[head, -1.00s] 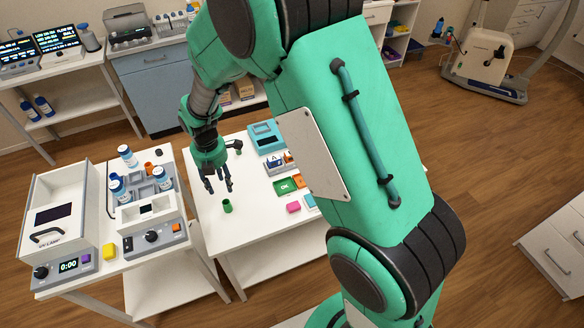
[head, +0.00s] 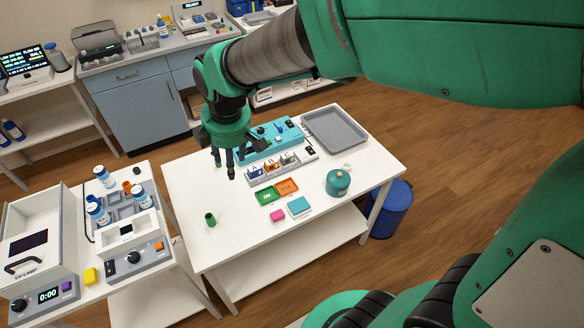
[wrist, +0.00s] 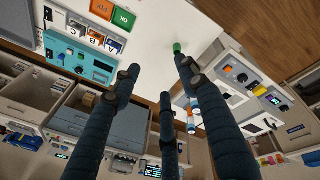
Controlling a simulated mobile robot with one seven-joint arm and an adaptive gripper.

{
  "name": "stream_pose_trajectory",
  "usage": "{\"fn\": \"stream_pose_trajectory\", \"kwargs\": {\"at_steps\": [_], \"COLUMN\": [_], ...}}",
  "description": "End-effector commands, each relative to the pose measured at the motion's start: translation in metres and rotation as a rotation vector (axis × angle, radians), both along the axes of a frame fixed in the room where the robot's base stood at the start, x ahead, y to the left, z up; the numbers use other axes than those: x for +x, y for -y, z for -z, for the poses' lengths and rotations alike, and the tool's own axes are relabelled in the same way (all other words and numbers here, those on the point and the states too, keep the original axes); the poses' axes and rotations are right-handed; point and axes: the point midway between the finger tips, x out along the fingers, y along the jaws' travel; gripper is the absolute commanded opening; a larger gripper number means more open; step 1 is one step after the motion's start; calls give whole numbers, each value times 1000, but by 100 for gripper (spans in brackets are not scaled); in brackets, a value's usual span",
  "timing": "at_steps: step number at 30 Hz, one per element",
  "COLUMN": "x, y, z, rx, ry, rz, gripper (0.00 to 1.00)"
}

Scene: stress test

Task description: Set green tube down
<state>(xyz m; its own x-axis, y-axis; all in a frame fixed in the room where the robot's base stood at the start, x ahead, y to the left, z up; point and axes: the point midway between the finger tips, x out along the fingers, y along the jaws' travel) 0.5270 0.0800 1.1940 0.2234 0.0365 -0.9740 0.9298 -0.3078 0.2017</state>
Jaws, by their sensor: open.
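The green tube (head: 210,219) stands upright on the left front part of the white table (head: 190,180). It also shows in the wrist view (wrist: 177,48), small, near the tip of one finger. My gripper (head: 224,165) is open and empty above the table's back left part. It is behind the tube and clear of it. The wrist view shows the three dark fingers spread (wrist: 160,95) with nothing between them.
A teal device (head: 270,140), a block of lettered slots (head: 270,167) and a grey tray (head: 335,130) stand at the back. Green and orange pads (head: 276,191), pink and teal blocks (head: 288,210) and a teal canister (head: 338,182) lie further right. The table around the tube is clear.

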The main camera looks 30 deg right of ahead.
Motion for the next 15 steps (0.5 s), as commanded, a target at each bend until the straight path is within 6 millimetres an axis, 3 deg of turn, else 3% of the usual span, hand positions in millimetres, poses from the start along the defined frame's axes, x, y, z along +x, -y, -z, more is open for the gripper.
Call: {"fn": "stream_pose_trajectory", "kwargs": {"at_steps": [6,15], "x": [-43,-107], "y": [25,52], "z": [-41,-77], "rx": [73,193], "ry": [56,123], "rz": [279,654], "gripper": [43,43]}}
